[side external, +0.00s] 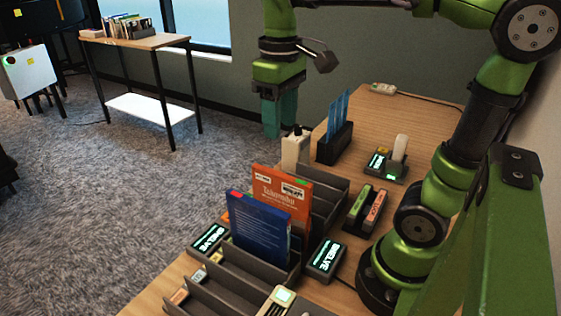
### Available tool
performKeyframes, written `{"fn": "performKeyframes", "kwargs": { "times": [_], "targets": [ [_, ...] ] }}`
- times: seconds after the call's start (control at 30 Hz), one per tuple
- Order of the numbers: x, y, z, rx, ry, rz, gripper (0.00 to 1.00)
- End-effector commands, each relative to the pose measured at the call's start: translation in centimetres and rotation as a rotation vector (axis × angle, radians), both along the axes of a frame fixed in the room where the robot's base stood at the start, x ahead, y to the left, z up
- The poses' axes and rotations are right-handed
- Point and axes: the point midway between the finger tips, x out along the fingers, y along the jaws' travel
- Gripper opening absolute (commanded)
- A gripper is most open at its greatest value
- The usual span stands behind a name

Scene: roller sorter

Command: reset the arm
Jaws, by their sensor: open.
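My green arm stands at the right, and my gripper (279,117) hangs at upper middle, pointing down. Its teal fingers are above and behind the grey sorter (327,200), apart from anything on the table as far as I can tell. The gap between the fingers is hard to see from this side, and nothing shows held in them. In the sorter stand an orange book (282,195) and a blue book (259,232), side by side and upright.
A white box (295,149) and a black holder (334,144) with blue sheets stand near my gripper. Small devices with lit "SHELVE" displays (326,257) flank the sorter. A scanner (399,149) stands in its dock. Bare wooden table (414,118) shows at the back.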

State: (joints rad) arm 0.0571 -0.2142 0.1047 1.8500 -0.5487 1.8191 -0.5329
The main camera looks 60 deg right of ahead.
Motion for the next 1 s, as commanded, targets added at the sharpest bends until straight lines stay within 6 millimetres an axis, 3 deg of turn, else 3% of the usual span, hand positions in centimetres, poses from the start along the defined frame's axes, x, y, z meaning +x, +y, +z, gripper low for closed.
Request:
{"fn": "performKeyframes", "kwargs": {
  "times": [0.37, 0.5, 0.8, 1.0],
  "targets": [
    [0.7, -0.2, -0.3, -0.008, -0.033, -0.025, 0.49],
    [0.8, 0.0, -2.4, 0.025, -0.143, -0.091, 0.49],
    [-2.3, 1.1, -5.8, 0.241, -0.524, -0.334, 0.49],
    [-3.6, 1.3, -5.9, 0.289, -0.585, -0.353, 0.49]
  ]
}}
